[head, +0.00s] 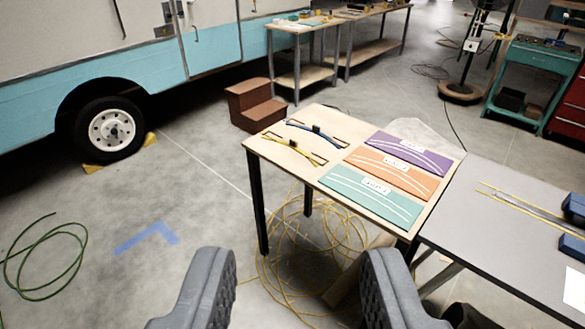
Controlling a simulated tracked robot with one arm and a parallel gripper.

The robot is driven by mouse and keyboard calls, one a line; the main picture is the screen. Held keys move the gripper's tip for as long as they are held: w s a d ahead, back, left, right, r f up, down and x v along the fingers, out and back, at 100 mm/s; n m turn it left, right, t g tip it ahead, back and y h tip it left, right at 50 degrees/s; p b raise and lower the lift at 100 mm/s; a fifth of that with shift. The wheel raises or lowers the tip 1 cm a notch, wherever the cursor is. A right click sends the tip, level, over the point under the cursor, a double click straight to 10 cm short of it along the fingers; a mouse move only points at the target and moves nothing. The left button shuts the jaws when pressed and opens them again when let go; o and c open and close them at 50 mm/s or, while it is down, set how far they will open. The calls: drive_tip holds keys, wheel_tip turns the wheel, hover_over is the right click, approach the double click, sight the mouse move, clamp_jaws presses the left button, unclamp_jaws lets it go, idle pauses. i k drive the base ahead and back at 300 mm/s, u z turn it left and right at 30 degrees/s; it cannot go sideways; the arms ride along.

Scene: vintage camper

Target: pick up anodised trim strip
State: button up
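A blue curved strip (325,137) and a yellow curved strip (302,156), each with a small dark block on it, lie on the left part of a wooden-topped table (263,148). Long thin yellow and silvery strips (530,207) lie on the grey table at the right. I cannot tell which of these is the anodised trim strip. My gripper (297,258) is open and empty in the foreground, its dark fingers wide apart. It is nearer to me than the tables and touches nothing visible.
Purple, orange and teal panels (370,195) cover the table's right part. The grey table (465,225) adjoins it. Yellow cable (285,240) lies coiled below. Brown steps (250,105) stand behind, by the camper (60,95). Floor at the left is mostly clear, with a green cable (80,245).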

sight(292, 144)
drive_tip(key=u, duration=0.55)
drive_tip(key=i, duration=1.75)
drive_tip(key=z, duration=0.85)
drive_tip(key=i, duration=1.05)
drive_tip(key=z, duration=0.8)
